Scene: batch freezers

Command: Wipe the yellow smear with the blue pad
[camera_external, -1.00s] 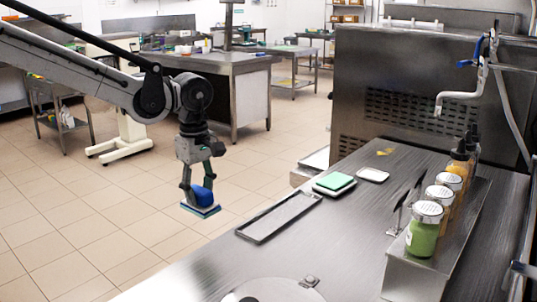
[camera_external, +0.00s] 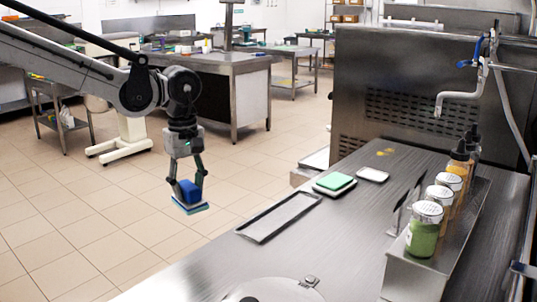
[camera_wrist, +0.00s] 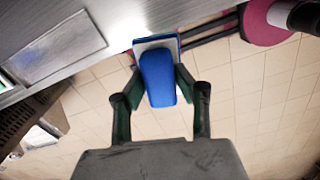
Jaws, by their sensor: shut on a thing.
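My gripper (camera_external: 187,186) is shut on the blue pad (camera_external: 188,193), a blue grip block on a flat base with a pale layer. It holds the pad in the air, left of the steel counter and over the tiled floor. In the wrist view the blue pad (camera_wrist: 157,77) sits between the two fingers. The yellow smear (camera_external: 385,152) is a small patch at the far end of the steel counter (camera_external: 345,230), near the freezer's front. The pad is well apart from the smear.
A shallow metal tray (camera_external: 280,217) lies along the counter's left edge. A green sponge on a white dish (camera_external: 334,183) and a small white dish (camera_external: 373,175) stand near the smear. Several jars and bottles stand on a raised shelf (camera_external: 435,245) at right. A tap (camera_external: 460,100) hangs above.

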